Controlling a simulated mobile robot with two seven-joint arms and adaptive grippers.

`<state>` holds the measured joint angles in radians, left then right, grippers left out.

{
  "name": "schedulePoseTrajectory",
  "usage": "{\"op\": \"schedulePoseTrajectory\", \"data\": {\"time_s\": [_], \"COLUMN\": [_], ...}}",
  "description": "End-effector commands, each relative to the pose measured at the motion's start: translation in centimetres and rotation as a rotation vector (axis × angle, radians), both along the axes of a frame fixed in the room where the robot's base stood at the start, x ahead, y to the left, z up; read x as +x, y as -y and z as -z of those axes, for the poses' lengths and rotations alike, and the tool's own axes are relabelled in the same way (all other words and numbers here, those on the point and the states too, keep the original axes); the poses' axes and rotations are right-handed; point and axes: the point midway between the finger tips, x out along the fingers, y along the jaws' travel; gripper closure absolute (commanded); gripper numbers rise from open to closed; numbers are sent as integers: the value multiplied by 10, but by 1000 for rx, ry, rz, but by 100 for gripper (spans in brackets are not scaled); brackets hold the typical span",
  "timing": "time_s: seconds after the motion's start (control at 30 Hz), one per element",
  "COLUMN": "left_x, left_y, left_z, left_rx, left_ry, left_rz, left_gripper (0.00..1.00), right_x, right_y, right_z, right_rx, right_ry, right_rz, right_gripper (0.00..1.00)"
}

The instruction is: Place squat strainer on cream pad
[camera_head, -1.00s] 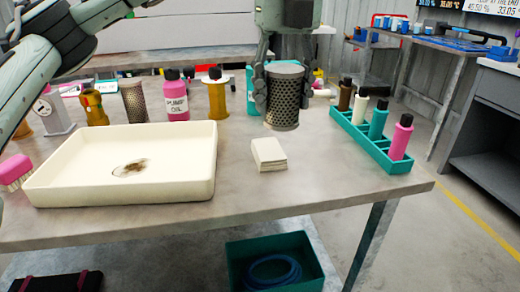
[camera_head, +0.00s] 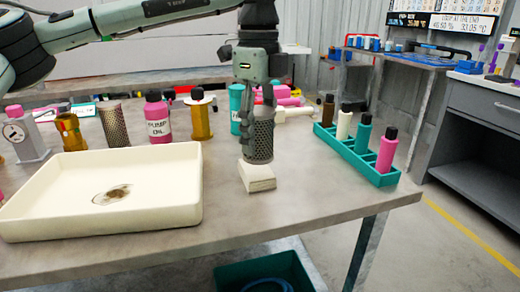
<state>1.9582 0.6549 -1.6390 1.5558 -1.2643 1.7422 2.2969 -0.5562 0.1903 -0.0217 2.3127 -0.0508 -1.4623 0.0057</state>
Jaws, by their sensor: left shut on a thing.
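The squat strainer (camera_head: 261,141), a dark perforated metal cylinder, stands upright at the cream pad in the camera_head view. My left gripper (camera_head: 256,133) is shut on the strainer from above and on its left side; its fingers hide part of it. The cream pad (camera_head: 260,184) is a small stack of cream sheets on the grey table. The strainer's bottom is right at the pad's top; I cannot tell whether it bears on it. My right gripper is not in view.
A cream tray (camera_head: 190,205) with a dark stain lies left of the pad. A teal rack (camera_head: 378,178) with several bottles stands to the right. A second, taller perforated cylinder (camera_head: 114,124), a pink pump oil bottle (camera_head: 157,118) and an amber bottle (camera_head: 200,118) stand behind the tray. Table front is clear.

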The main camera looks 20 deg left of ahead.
Motion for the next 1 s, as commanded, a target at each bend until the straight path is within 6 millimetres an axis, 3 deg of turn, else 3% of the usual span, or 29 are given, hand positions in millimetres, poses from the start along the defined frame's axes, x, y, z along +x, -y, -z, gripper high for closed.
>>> {"op": "schedulePoseTrajectory", "data": {"time_s": [0.17,0.4,0.83,0.87,1.0], "left_x": [3,3,3,3,3], "left_y": [2,2,2,2,2], "left_z": [11,41,46,46,45], "left_rx": [0,0,0,0,0], "left_ry": [-1,0,1,0,0], "left_rz": [0,0,0,0,0], "left_gripper": [79,79,79,47,30], "right_x": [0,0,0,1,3], "right_y": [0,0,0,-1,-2], "right_z": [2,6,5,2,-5], "right_rx": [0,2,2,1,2], "right_ry": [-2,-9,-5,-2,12], "right_rz": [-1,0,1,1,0], "right_gripper": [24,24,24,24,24]}}
